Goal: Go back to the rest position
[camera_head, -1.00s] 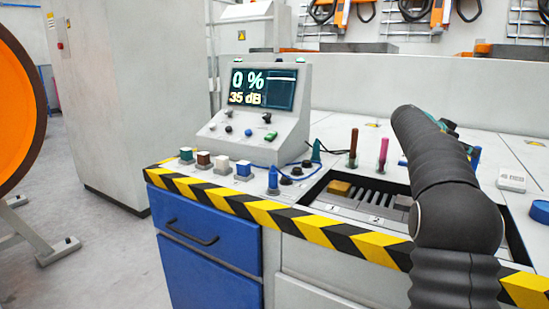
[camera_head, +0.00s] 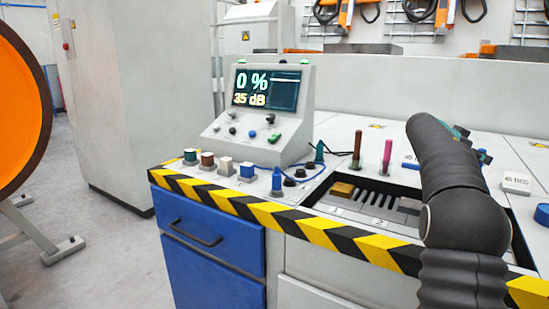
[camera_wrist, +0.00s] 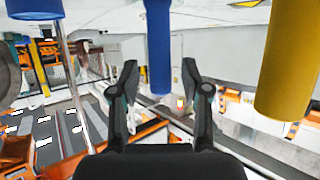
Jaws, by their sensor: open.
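My gripper (camera_wrist: 159,75) shows in the wrist view with its two dark fingers spread apart. A blue cylinder (camera_wrist: 158,45) hangs down from the top of that view, between the fingers in the picture; I cannot tell how far beyond them it is. The fingers do not visibly touch it. In the head view my dark arm reaches over the right part of the workbench (camera_head: 345,138), and it hides most of my gripper.
A console (camera_head: 262,110) reading 0 % and 35 dB stands on the bench. Coloured blocks (camera_head: 225,166), a brown handle (camera_head: 356,148) and a pink handle (camera_head: 387,155) stand near a slotted recess (camera_head: 375,196). A yellow cylinder (camera_wrist: 287,60) is right in the wrist view. Floor lies open at left.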

